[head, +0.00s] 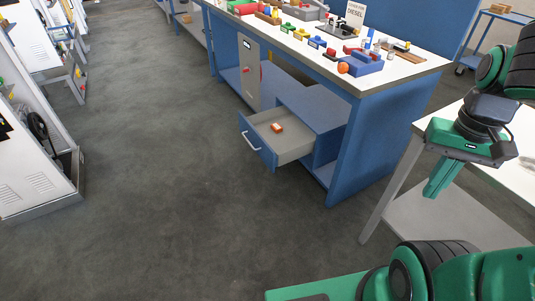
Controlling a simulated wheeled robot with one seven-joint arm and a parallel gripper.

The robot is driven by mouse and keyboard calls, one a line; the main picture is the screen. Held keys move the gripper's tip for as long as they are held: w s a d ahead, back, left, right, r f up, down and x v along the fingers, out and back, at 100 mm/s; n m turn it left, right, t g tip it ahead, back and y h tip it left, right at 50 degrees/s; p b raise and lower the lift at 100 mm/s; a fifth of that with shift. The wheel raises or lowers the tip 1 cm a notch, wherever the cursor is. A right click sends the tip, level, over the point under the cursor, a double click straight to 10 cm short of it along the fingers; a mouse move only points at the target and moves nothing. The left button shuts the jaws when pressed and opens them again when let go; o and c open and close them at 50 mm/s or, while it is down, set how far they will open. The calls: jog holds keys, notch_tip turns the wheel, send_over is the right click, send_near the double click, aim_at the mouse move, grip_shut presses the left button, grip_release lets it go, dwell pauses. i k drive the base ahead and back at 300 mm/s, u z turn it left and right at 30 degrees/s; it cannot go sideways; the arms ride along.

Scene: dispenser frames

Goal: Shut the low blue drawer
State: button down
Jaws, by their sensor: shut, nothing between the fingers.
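The low blue drawer (256,144) is pulled out of the blue workbench (369,128), low near the floor. Its blue front carries a pale bar handle (251,140) and faces left toward the open floor. A small orange-red item (277,127) lies inside on the grey drawer bottom. My gripper (434,190) is at the right of the head view, green, pointing down and shut with nothing held. It is well apart from the drawer, beside a white table.
The bench top holds many small coloured items and a sign (355,14). White cabinets (30,150) stand at the left. The grey floor (170,160) before the drawer is clear.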

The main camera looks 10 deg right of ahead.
aim_at(296, 140)
jog(key=k, duration=1.05)
jog(key=z, duration=0.4)
jog(key=i, duration=0.45)
jog(key=z, duration=0.55)
jog(key=i, duration=1)
jog(key=u, duration=0.55)
jog(key=i, duration=0.85)
jog(key=u, duration=0.5)
